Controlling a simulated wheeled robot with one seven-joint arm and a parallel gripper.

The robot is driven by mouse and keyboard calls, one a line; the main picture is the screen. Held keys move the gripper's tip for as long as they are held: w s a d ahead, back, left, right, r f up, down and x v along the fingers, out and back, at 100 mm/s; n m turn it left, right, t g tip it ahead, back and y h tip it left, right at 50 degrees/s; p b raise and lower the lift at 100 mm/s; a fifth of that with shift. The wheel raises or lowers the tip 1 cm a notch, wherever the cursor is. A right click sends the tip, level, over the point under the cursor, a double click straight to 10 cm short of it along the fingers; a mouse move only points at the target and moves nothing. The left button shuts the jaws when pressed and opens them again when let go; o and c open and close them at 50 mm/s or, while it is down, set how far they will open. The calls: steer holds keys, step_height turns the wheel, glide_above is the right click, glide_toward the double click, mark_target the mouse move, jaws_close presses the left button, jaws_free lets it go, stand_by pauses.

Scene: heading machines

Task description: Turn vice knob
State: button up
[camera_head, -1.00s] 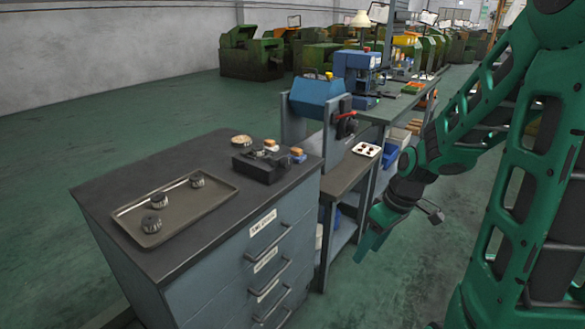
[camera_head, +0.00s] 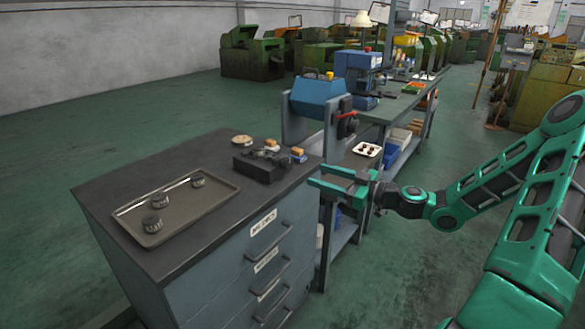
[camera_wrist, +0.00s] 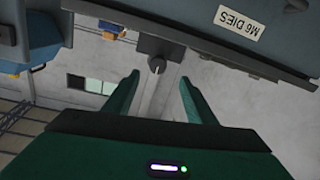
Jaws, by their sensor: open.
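The vice (camera_head: 262,165) is a small dark block on the cabinet top, near its right edge, in the head view. In the wrist view, which looks upside down, the vice (camera_wrist: 158,44) shows at top centre. A small round grey end, apparently its knob (camera_wrist: 156,65), faces my gripper and lines up between the fingers in the picture. My green gripper (camera_head: 318,184) is open and empty, just right of the cabinet's right edge, pointing left. In the wrist view its two fingers (camera_wrist: 160,80) stand apart, with the vice beyond them. The knob is not clear in the head view.
The grey cabinet (camera_head: 205,270) has several drawers with protruding handles. A tray (camera_head: 215,207) with round dies lies on its left part. Small blocks and a round piece (camera_head: 242,140) sit behind the vice. A blue machine (camera_head: 317,95) stands behind the gripper. Open floor lies right.

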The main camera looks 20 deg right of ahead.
mark_target(290, 164)
steer(key=x, duration=1)
steer(key=shift+w+a+r, duration=0.1)
steer(key=shift+w+r, duration=0.2)
steer(key=shift+w, duration=0.1)
steer(key=c, duration=1)
